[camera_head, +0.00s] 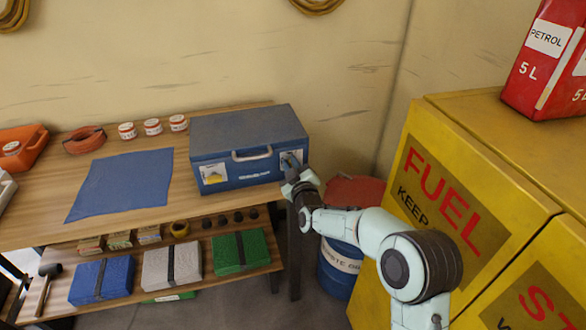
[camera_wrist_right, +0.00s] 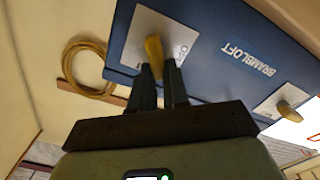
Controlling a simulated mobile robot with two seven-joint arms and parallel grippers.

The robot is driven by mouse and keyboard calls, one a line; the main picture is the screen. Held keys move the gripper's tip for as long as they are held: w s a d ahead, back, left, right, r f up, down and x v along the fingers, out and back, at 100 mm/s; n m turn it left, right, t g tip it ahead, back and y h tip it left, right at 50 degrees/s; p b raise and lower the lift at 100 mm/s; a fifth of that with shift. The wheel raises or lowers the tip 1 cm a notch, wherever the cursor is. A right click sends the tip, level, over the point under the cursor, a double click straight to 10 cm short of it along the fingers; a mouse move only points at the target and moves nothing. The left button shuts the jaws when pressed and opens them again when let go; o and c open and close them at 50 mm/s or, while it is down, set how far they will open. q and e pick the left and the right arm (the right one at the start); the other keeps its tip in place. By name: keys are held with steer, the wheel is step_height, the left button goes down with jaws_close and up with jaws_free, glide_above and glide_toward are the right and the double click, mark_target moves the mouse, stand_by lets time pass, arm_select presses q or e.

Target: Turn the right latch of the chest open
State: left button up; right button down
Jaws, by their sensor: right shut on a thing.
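The blue chest (camera_head: 245,127) stands shut on the workbench with a light handle (camera_head: 252,155) on its front. The right latch (camera_wrist_right: 154,50) is a yellow tab on a pale plate. My right gripper (camera_wrist_right: 163,76) is shut on this latch, with its fingers on either side of the tab. In the head view the right gripper (camera_head: 290,177) is at the right end of the chest's front and hides most of that latch. The left latch (camera_wrist_right: 289,112) is clear of the gripper. My left gripper is not in view.
A yellow FUEL cabinet (camera_head: 455,195) stands close to my right arm, with a red petrol can (camera_head: 548,60) on top. A blue drum (camera_head: 342,262) stands below the arm. A blue mat (camera_head: 120,185) lies left of the chest. Several boxes sit on the lower shelf.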

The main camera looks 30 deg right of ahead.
steer(key=n, duration=0.3)
steer(key=f+n, duration=0.1)
steer(key=n, duration=0.7)
steer(key=shift+a+f, duration=0.3)
steer(key=shift+a, duration=0.1)
steer(key=c, duration=1.1)
jaws_free()
